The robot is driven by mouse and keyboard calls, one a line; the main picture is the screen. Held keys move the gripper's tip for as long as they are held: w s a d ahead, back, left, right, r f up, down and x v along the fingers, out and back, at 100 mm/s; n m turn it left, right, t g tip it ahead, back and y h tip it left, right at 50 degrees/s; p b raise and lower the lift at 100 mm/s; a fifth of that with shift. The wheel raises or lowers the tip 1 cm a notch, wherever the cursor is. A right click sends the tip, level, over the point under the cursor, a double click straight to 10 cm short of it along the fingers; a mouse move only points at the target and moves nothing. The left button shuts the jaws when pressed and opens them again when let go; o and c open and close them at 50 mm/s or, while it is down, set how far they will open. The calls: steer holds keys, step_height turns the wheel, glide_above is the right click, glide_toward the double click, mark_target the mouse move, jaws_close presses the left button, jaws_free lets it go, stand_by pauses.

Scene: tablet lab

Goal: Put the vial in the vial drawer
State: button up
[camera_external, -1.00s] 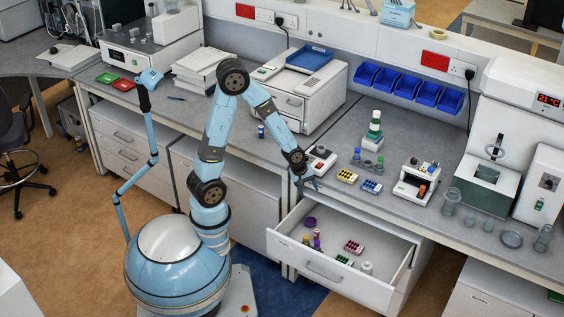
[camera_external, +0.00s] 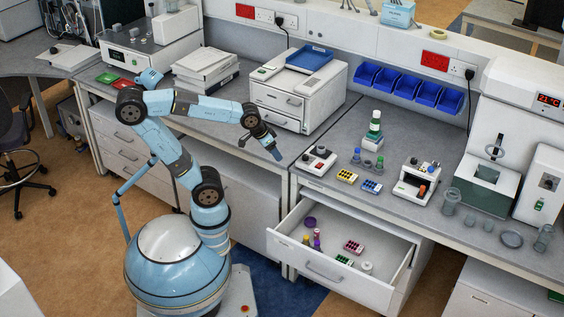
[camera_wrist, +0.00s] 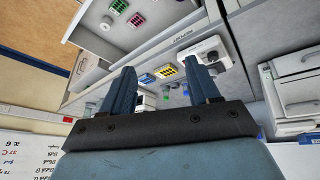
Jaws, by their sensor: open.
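The open drawer (camera_external: 322,274) juts out under the bench in the external view. Inside it stand a few small vials (camera_external: 317,236) with purple and orange-yellow parts, at the left. A part of the drawer also shows in the wrist view (camera_wrist: 160,33). My gripper (camera_external: 274,151) is over the bench's front edge, left of the drawer. In the wrist view my gripper (camera_wrist: 162,75) has its two blue fingers spread, with nothing seen held between them. A small blue object, seen earlier on the bench near the white cabinet, is now hidden by my arm.
The drawer also holds a pink rack (camera_external: 353,246), a green rack (camera_external: 344,260) and a white round pot (camera_external: 366,267). On the bench are a yellow rack (camera_external: 347,175), a blue rack (camera_external: 371,186) and a small device (camera_external: 316,158). The white cabinet (camera_external: 299,92) stands behind my gripper.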

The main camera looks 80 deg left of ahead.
steer(key=s+r+m, duration=0.3)
steer(key=s, duration=0.2)
steer(key=shift+s+a, duration=0.15)
steer(key=shift+s, duration=0.15)
